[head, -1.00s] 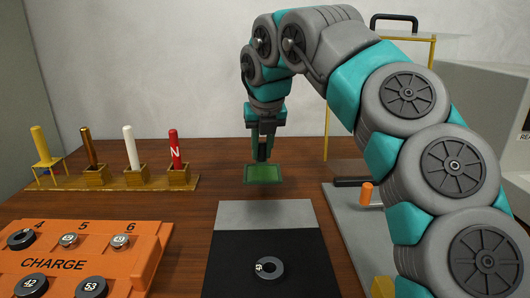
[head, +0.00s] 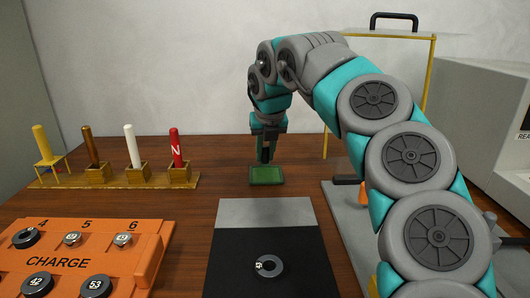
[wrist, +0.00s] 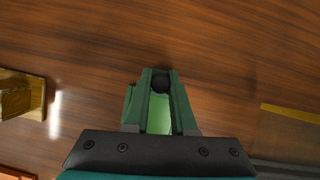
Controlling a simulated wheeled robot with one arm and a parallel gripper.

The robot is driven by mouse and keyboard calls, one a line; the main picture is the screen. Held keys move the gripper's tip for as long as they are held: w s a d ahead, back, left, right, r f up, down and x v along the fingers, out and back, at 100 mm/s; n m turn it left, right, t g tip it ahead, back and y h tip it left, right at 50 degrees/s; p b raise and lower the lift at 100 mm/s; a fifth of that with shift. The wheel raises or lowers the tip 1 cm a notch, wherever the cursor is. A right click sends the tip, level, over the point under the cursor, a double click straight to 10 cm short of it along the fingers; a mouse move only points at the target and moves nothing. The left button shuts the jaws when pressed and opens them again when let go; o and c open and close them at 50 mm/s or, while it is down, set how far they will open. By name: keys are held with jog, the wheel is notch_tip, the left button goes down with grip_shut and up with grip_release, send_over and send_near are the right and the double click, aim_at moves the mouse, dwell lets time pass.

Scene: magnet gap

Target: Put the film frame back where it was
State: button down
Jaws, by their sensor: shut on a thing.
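A mat (head: 265,212) with a numbered ring (head: 269,266) lies in front. An orange CHARGE box (head: 75,258) is at front left. A wooden rack (head: 115,180) with coloured rods stands behind it. A grey plate (head: 350,228) and yellow stand (head: 429,95) are at right, partly behind my arm.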

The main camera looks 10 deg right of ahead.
aim_at(269, 173)
jog(key=shift+f, duration=0.15)
jog(key=c, duration=0.7)
grip_release()
jog(key=shift+c, duration=0.2)
jog(key=shift+r, duration=0.4)
jog(key=v, duration=1.1)
jog(key=shift+s+r, duration=0.2)
jog(key=shift+s, duration=0.05)
